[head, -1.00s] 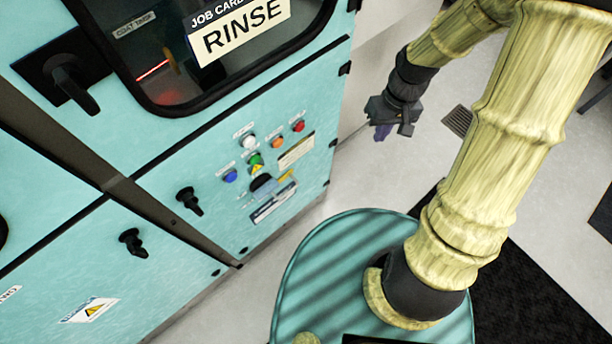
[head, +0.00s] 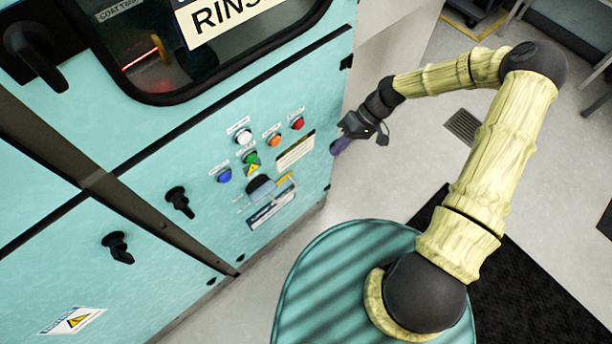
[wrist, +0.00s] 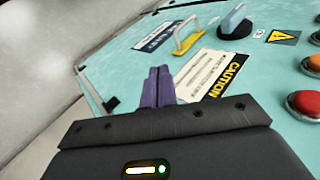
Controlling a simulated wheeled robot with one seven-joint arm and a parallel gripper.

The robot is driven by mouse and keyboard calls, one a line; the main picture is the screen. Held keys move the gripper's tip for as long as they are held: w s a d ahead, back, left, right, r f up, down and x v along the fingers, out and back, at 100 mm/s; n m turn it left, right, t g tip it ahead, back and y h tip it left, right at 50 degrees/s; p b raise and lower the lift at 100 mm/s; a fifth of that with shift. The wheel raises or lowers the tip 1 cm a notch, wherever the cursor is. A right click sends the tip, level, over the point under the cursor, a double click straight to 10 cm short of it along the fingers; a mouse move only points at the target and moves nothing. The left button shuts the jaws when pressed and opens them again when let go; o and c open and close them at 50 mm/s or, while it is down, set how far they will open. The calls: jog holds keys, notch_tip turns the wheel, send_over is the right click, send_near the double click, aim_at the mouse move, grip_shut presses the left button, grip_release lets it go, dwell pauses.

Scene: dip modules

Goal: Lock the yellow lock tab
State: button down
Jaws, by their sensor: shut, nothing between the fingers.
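The yellow lock tab (head: 284,183) sits on the lower part of the teal panel, just right of a dark rotary knob (head: 259,187). In the wrist view the tab (wrist: 188,46) shows as a small yellow bar with a raised loop, beside the blue-grey knob (wrist: 235,22). My gripper (head: 339,147) is at the panel's right edge, to the upper right of the tab and apart from it. Its purple fingers (wrist: 158,84) are together and empty, with the tab ahead and slightly right in the wrist view.
White, green, blue, orange and red buttons (head: 297,123) sit above and around the knob. A caution label (head: 296,150) lies between my gripper and the tab. Black handles (head: 179,201) stick out at left. Open floor (head: 400,180) lies right of the cabinet.

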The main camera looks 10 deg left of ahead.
jog(key=shift+f, duration=0.1)
jog(key=s+a+r+p+x, duration=0.1)
jog(key=x, duration=1.2)
jog(key=shift+a+r, duration=0.3)
